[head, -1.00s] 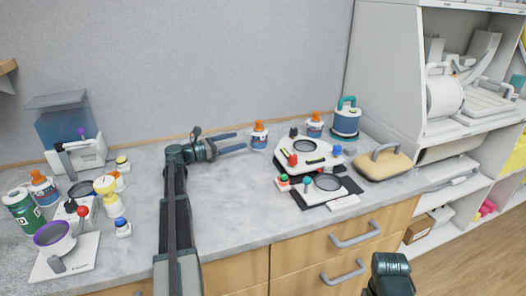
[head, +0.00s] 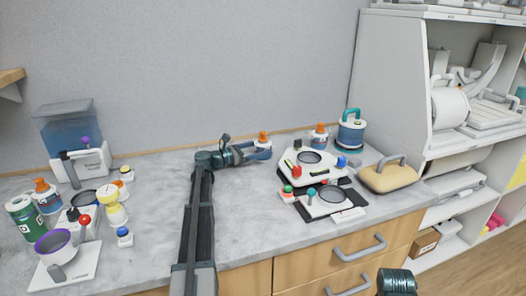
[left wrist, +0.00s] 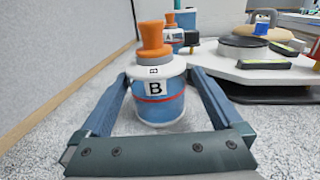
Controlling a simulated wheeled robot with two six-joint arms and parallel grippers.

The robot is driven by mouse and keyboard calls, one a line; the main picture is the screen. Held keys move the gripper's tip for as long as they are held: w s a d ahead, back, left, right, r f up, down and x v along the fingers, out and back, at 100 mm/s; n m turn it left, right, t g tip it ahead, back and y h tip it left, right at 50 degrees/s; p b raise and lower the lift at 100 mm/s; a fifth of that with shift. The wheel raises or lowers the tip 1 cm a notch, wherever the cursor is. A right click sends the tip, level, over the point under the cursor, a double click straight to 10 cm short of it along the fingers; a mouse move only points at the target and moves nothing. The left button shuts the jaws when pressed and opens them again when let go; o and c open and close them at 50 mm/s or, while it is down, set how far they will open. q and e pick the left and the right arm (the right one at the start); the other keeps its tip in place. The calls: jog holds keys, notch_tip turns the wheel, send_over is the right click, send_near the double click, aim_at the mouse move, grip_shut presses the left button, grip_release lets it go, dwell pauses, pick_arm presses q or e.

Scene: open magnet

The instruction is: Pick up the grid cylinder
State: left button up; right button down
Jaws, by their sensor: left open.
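A bottle (left wrist: 158,100) with a white top, blue body, red stripe, letter B label and orange cap stands upright on the counter. In the head view its orange cap (head: 263,136) shows behind my gripper, which hides most of its body. My left gripper (head: 264,152) is open and low over the counter. In the left wrist view its fingers (left wrist: 160,76) stand on either side of the bottle, with a visible gap on both sides. No grid pattern can be made out on any object, so I cannot tell which one is the grid cylinder.
A second orange-capped bottle (head: 319,137), a blue jar with teal handle (head: 351,133) and white devices (head: 312,172) stand to the right. A tan block with handle (head: 388,180) lies near the shelf. Several items crowd the left end. The wall (left wrist: 70,60) runs close behind the bottle.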

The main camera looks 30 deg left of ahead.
aim_at(271, 144)
pick_arm(q)
jog(key=shift+x, duration=2.6)
jog(key=shift+a+r, duration=0.15)
jog(key=c, duration=1.5)
jog(key=shift+w+r, duration=0.1)
jog(key=shift+r+p, duration=1.8)
jog(key=shift+p, duration=0.25)
jog(key=s+d+r+p, duration=0.1)
jog(key=s+d, duration=0.8)
jog(key=s, duration=0.4)
notch_tip(271, 144, up, 10)
jog(key=p, duration=1)
jog(key=shift+d, duration=0.2)
